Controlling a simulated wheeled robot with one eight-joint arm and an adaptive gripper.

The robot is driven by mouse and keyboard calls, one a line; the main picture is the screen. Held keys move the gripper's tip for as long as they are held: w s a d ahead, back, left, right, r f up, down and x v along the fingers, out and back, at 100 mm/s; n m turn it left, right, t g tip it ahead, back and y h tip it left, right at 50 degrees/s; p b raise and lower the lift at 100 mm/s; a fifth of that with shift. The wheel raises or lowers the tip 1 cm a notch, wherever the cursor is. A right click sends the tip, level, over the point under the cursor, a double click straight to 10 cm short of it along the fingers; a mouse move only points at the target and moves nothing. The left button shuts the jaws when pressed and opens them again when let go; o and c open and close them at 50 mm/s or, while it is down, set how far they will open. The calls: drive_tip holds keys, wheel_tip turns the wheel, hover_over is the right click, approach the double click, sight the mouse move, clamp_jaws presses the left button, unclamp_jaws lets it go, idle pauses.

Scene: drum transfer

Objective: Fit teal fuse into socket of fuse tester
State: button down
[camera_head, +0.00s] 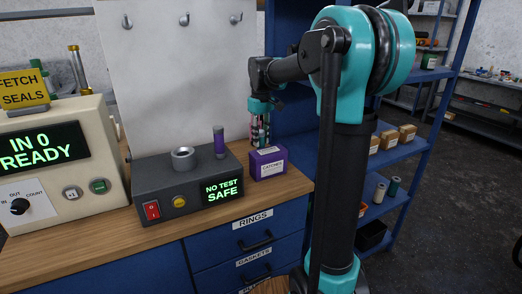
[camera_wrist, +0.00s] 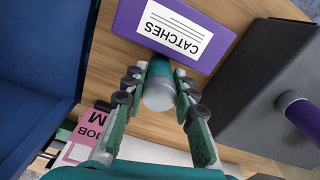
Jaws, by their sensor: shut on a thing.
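The teal fuse (camera_wrist: 159,88), a cylinder with a silver end cap, is held between the fingers of my gripper (camera_wrist: 159,92). In the head view my gripper (camera_head: 261,122) is above and behind the purple CATCHES box, with the fuse mostly hidden. The fuse tester (camera_head: 165,189) is a dark grey box on the bench, left of my gripper. On its top are a silver ring-shaped socket (camera_head: 182,153), which looks empty, and an upright purple fuse (camera_head: 219,141). Its display (camera_head: 222,190) reads "NO TEST SAFE". The tester (camera_wrist: 262,85) is at the right in the wrist view.
The purple CATCHES box (camera_head: 268,164) stands right of the tester, close to the held fuse; I cannot tell whether they touch. A cream counter unit (camera_head: 60,160) stands at the left. A white board (camera_head: 180,80) rises behind, and a blue shelf unit (camera_head: 420,135) stands at the right.

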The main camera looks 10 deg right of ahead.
sight(261, 149)
drive_tip(key=shift+f, duration=2.45)
drive_tip(key=shift+f, duration=0.1)
drive_tip(key=c, duration=1.5)
unclamp_jaws()
